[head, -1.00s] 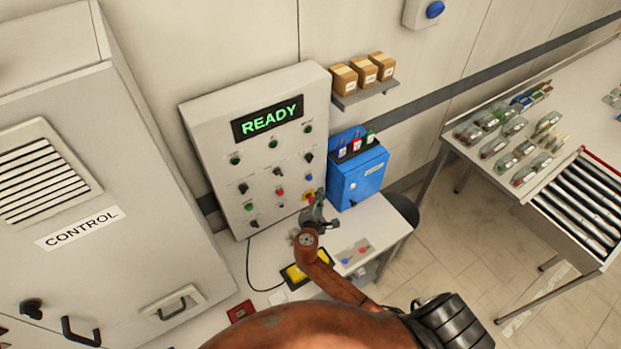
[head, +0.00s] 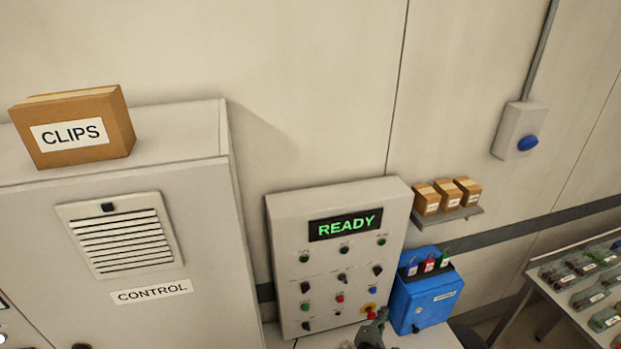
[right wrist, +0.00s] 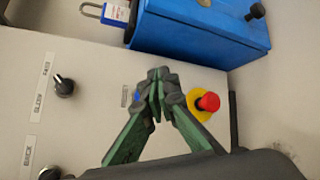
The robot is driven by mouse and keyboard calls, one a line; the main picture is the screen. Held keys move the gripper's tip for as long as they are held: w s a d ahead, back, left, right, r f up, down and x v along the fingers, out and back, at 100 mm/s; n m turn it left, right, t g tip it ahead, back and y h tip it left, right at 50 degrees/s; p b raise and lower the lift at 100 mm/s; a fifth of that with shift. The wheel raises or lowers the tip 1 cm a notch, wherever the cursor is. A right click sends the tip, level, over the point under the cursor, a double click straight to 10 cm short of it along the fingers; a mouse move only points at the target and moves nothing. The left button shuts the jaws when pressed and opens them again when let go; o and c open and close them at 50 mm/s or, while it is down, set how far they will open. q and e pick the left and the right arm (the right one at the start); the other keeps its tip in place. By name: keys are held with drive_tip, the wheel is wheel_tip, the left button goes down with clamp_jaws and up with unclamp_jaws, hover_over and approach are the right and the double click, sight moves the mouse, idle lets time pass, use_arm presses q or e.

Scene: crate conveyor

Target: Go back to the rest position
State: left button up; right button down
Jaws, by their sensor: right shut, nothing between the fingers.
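My right gripper (head: 372,334) shows at the bottom edge of the head view, just below the lower right corner of the control panel (head: 290,225). Its arm is cut off by the frame. In the right wrist view its fingers (right wrist: 158,84) are closed together with nothing between them. The red emergency button (right wrist: 208,102) on its yellow plate appears just right of the fingertips; it also shows above the gripper in the head view (head: 370,312). I cannot tell the exact gap. The panel's display (head: 345,224) reads READY in green. My left gripper is not in view.
A blue lock box (head: 425,300) with padlocks on top stands right of the panel. A shelf (head: 447,221) with small boxes is above it. A grey cabinet (head: 200,240) with a CLIPS box (head: 75,130) stands left. A table (head: 560,300) with bottles is at right.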

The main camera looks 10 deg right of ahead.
drive_tip(key=s+d+f+m+g+y, duration=0.25)
drive_tip(key=s+m, duration=0.25)
drive_tip(key=s, duration=0.5)
drive_tip(key=s+d+f+m+g+y, duration=0.1)
drive_tip(key=s+d+f+m+g, duration=0.25)
drive_tip(key=s+m, duration=0.4)
drive_tip(key=s+a+r+m+g+y, duration=0.1)
drive_tip(key=s+a+m+y, duration=0.2)
drive_tip(key=s, duration=0.6)
drive_tip(key=s+a+m+g+y, duration=0.1)
drive_tip(key=s+a+y, duration=0.2)
drive_tip(key=s+a, duration=0.35)
drive_tip(key=s+f+g+b, duration=0.1)
drive_tip(key=s+f+b, duration=0.15)
drive_tip(key=f, duration=1.55)
drive_tip(key=s+f+g+b, duration=0.1)
drive_tip(key=s+f+b, duration=0.15)
drive_tip(key=f, duration=1.55)
drive_tip(key=s+f+n+b, duration=0.1)
drive_tip(key=s+f+b, duration=0.3)
drive_tip(key=s+f, duration=1.4)
wheel_tip(320, 180, down, 2)
drive_tip(key=shift+f+g, duration=0.2)
drive_tip(key=shift+g, duration=0.2)
